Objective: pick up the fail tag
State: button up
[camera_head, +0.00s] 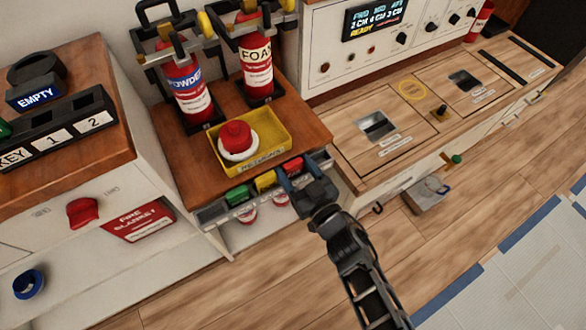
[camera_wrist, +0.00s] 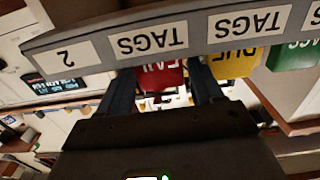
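The red fail tag (camera_head: 292,166) is at the right end of a row of tags in a grey holder (camera_head: 212,216) on the front of the wooden cabinet. In the wrist view, its upside-down lettering is partly hidden, and the red tag (camera_wrist: 161,76) shows between my two fingers. My gripper (camera_head: 303,170) is at the right end of the holder, its fingers spread. In the wrist view, my gripper (camera_wrist: 162,85) has one finger on each side of the tag. I cannot tell whether the fingers touch it.
A yellow tag (camera_head: 265,181) and a green tag (camera_head: 238,195) sit left of the fail tag. A yellow tray (camera_head: 280,150) with a red-and-white round object (camera_head: 237,138) stands above. Fire extinguishers (camera_head: 186,85) stand behind. Open floor lies in front.

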jog(key=c, duration=0.8)
jog(key=shift+o, duration=0.2)
